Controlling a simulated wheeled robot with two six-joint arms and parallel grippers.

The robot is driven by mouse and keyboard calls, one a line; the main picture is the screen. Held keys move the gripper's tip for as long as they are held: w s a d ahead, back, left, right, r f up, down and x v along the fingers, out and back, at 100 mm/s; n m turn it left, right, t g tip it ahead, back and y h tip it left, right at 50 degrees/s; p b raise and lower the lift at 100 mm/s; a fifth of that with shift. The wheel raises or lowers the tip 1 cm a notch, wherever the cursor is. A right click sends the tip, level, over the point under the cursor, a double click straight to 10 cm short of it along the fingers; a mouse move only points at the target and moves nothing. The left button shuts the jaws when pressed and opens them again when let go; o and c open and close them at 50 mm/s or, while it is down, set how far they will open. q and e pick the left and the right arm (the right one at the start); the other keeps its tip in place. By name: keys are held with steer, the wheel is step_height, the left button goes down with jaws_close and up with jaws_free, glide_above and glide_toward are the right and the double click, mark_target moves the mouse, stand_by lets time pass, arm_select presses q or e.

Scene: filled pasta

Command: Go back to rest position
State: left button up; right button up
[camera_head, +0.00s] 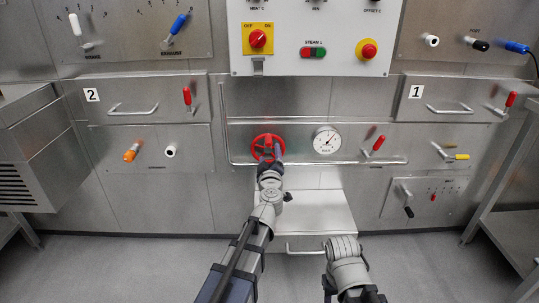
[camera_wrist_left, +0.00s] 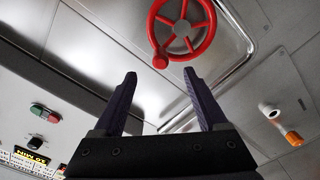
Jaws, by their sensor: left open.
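My left arm reaches forward to the panel, and my left gripper (camera_head: 268,157) is in front of the red handwheel (camera_head: 257,142), partly covering it. In the left wrist view the two dark fingers of my left gripper (camera_wrist_left: 163,95) are spread apart with nothing between them. The red handwheel (camera_wrist_left: 182,28) with its knob shows beyond the fingertips there, apart from them in the picture. My right arm (camera_head: 344,263) is folded low at the bottom centre. Its gripper does not show.
A pressure gauge (camera_head: 327,140) and a red lever (camera_head: 374,146) are right of the wheel. A pipe rail (camera_head: 228,110) runs around this part of the panel. A steel step or box (camera_head: 317,212) stands below. Metal counters flank both sides, and grey floor is clear in front.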

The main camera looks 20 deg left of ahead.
arm_select(q)
steer(key=s+d+f+m+g+h, duration=0.3)
steer(key=d+f+m+h, duration=0.1)
steer(key=d+m+h, duration=0.25)
steer(key=s+d+f+m+g+h, duration=0.2)
steer(key=s+d+f+m+h, duration=0.25)
steer(key=d, duration=0.25)
steer(key=s+a+f+m+g+y, duration=0.1)
steer(key=s+a+f+g+y, duration=0.2)
steer(key=s+a+f+g, duration=0.5)
steer(key=s+a+f+g+y, duration=0.1)
steer(key=s+f+g+y, duration=0.3)
steer(key=s, duration=0.7)
steer(key=s+d+r+m+p, duration=0.15)
steer(key=s+d+m, duration=0.35)
steer(key=d, duration=0.6)
step_height(320, 180, up, 37)
steer(key=s+n+p, duration=0.1)
steer(key=p, duration=3.7)
steer(key=shift+r+g+p, duration=0.15)
steer(key=shift+g+p, duration=0.15)
steer(key=shift+p, duration=0.05)
